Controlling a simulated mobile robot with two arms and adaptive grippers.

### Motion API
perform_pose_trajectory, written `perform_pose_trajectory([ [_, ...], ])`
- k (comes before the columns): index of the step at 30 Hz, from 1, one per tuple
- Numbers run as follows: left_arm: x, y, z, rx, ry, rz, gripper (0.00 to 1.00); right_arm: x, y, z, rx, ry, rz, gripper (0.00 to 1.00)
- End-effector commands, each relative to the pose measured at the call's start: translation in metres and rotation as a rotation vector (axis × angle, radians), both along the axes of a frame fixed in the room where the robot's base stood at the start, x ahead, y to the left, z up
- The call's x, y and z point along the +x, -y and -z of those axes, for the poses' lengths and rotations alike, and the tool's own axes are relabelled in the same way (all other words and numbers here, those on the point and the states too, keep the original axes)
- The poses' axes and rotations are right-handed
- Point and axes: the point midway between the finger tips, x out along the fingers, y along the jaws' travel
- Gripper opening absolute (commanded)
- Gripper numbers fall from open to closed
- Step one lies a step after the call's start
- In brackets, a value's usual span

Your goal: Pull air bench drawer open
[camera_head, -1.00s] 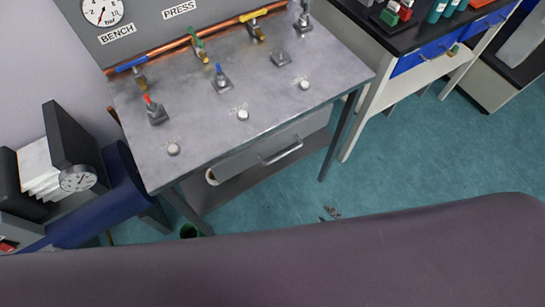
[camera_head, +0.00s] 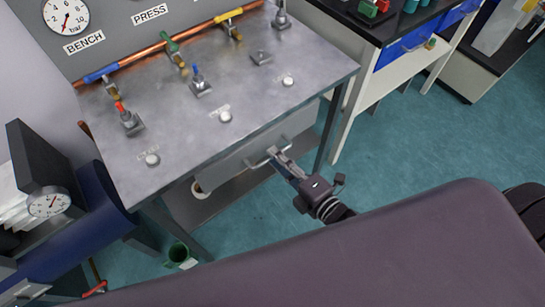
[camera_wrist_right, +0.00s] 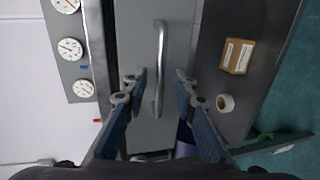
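The air bench (camera_head: 190,130) has a grey metal top with valves and knobs. Its grey drawer (camera_head: 228,167) sits under the front edge and looks shut; its front also shows in the right wrist view (camera_wrist_right: 140,40). A silver bar handle (camera_wrist_right: 161,60) is fixed to the drawer front, and part of it shows in the head view (camera_head: 257,163). My right gripper (camera_head: 275,157) is at the handle. In the right wrist view its open fingers (camera_wrist_right: 161,85) lie one on each side of the bar, with gaps to it. My left gripper is not in view.
A lower shelf holds a cardboard box (camera_wrist_right: 236,56) and a white roll (camera_wrist_right: 225,103). A white bench with blue drawers (camera_head: 405,45) stands to the right. The teal floor (camera_head: 400,150) before it is clear.

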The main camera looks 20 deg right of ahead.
Motion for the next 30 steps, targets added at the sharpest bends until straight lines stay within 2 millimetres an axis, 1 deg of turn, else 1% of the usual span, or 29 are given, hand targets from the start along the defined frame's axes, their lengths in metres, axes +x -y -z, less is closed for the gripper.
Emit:
perform_pose_trajectory([
  [1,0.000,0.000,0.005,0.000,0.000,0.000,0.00,0.007,-0.002,0.003,0.001,0.003,0.000,0.26],
  [6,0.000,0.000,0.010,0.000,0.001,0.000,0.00,0.018,-0.007,0.005,0.001,0.001,0.000,0.26],
  [16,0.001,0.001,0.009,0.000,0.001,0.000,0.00,0.021,-0.008,0.005,0.001,-0.002,0.000,0.26],
  [23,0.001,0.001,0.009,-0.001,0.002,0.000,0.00,0.021,-0.008,0.005,0.001,-0.002,0.000,0.00],
  [30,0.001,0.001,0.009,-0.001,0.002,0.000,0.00,0.021,-0.008,0.005,0.001,-0.002,0.000,0.00],
])
